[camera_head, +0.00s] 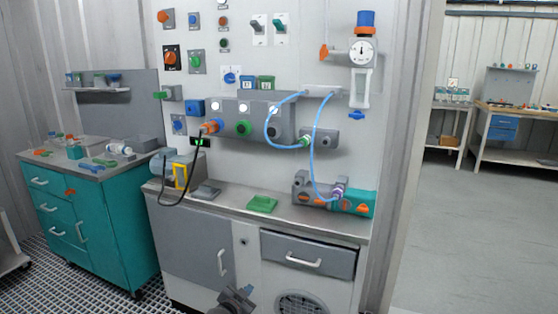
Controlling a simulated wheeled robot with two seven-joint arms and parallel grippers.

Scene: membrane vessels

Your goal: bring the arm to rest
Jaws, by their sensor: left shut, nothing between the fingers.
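My left gripper (245,291) shows at the bottom edge of the head view, low in front of the grey cabinet. It is shut and empty. It is well below the worktop (225,208) and apart from everything on it. Most of its arm is cut off by the frame edge. My right gripper is not in view.
A panel with knobs, switches and a gauge (362,50) rises behind the worktop. A blue hose (312,150) loops from it to a grey and teal unit (352,203). A green tray (262,204) lies on the worktop. A teal drawer cabinet (130,225) stands left; open floor lies right.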

